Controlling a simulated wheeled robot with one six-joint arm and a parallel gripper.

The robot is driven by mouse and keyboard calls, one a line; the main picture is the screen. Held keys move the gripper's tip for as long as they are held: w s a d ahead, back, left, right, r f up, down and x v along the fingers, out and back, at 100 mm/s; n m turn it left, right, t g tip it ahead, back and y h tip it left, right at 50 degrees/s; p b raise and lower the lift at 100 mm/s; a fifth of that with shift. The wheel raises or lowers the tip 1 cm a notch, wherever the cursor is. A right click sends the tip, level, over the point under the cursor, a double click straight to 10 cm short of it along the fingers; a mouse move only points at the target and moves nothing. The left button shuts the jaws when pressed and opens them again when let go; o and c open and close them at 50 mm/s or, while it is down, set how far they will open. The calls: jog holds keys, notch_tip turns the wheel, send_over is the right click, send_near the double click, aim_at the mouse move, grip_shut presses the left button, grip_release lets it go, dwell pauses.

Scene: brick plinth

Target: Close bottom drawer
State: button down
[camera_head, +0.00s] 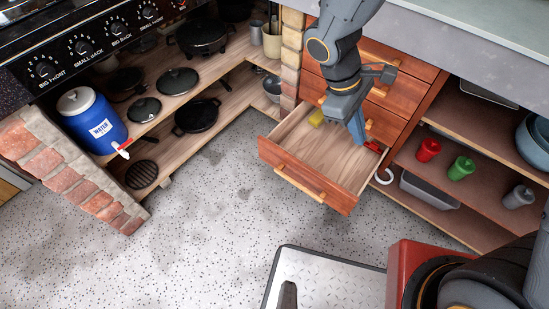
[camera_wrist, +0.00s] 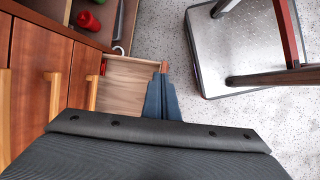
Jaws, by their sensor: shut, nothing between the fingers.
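The bottom drawer (camera_head: 284,172) is pulled out of the wooden cabinet, with its light wood inside showing and a wooden bar handle (camera_head: 300,184) on its front. In the wrist view, part of the drawer's pale inside (camera_wrist: 128,88) shows beyond the fingers. My gripper (camera_head: 359,138) has blue fingers that are pressed together and empty. It points down over the right part of the open drawer, behind its front panel. In the wrist view, the fingertips (camera_wrist: 165,75) overlap the drawer's edge; I cannot tell whether they touch it. The arm hides part of the drawer's back.
A yellow item (camera_head: 316,117) and a red item (camera_head: 373,146) lie in the drawer. Shut drawers (camera_head: 385,90) stand above it. Right-hand shelves hold red (camera_head: 428,150), green (camera_head: 461,168) and grey cups (camera_head: 519,197). The speckled floor (camera_head: 220,220) before the drawer is clear.

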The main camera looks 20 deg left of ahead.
jog(key=w+a+f+n+t+h+b, duration=0.15)
jog(key=a+f+n+t+b, duration=0.4)
jog(key=a+f+n, duration=0.8)
jog(key=n+t+y+b, duration=0.3)
jog(key=n+b, duration=0.1)
jog(key=n, duration=0.1)
send_near(278, 153)
jog(key=shift+m, duration=0.25)
jog(key=shift+b+x, duration=1.15)
jog(key=shift+x, duration=1.55)
jog(key=shift+d, duration=0.1)
